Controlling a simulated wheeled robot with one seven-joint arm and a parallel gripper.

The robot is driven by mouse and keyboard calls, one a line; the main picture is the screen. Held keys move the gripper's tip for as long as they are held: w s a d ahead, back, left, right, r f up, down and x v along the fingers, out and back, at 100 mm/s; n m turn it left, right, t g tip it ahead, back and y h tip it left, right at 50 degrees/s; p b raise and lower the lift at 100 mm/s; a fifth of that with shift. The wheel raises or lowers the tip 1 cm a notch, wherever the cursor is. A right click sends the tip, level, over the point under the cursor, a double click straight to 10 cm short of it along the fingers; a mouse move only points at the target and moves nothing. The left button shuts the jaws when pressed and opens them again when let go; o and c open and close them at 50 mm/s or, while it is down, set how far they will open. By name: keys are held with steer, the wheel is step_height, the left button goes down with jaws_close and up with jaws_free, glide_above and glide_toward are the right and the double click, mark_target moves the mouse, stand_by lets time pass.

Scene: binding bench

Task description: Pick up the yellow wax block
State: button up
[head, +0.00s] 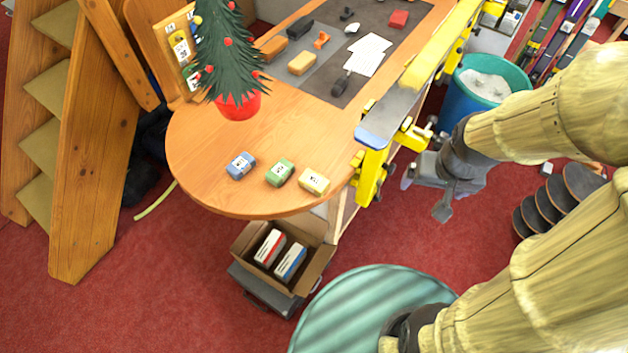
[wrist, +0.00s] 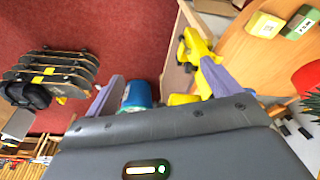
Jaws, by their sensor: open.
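The yellow wax block (head: 314,181) lies on the rounded end of the wooden bench (head: 205,150), near its front edge, with a printed label on top. It also shows at the upper right of the wrist view (wrist: 264,25). A green block (head: 279,173) and a blue block (head: 241,165) lie in a row to its left. My gripper (head: 425,195) is open and empty, off the bench to the right of the yellow block and apart from it. In the wrist view its two purple-grey fingers (wrist: 160,85) are spread, with red floor and a blue bin between them.
A yellow clamp-like rail (head: 371,175) stands along the bench's right edge, between my gripper and the yellow block. A small tree in a red pot (head: 238,105) stands behind the blocks. A teal bin (head: 460,105) is behind my gripper. An open carton (head: 310,262) sits below the bench.

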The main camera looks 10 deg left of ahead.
steer(key=shift+o, duration=0.5)
steer(key=w+a+m+g, duration=0.1)
steer(key=w+a, duration=0.3)
steer(key=a, duration=0.8)
steer(key=w+a+m+g, duration=0.1)
steer(key=w+a+m, duration=0.2)
steer(key=a, duration=1)
steer(key=shift+w+r+g, duration=0.25)
steer(key=shift+w+g, duration=0.05)
steer(key=shift+w, duration=0.2)
steer(key=shift+s, duration=0.1)
steer(key=p, duration=0.4)
glide_above(316, 178)
steer(key=shift+m, duration=0.3)
step_height(316, 178, down, 12)
steer(key=shift+f, duration=0.1)
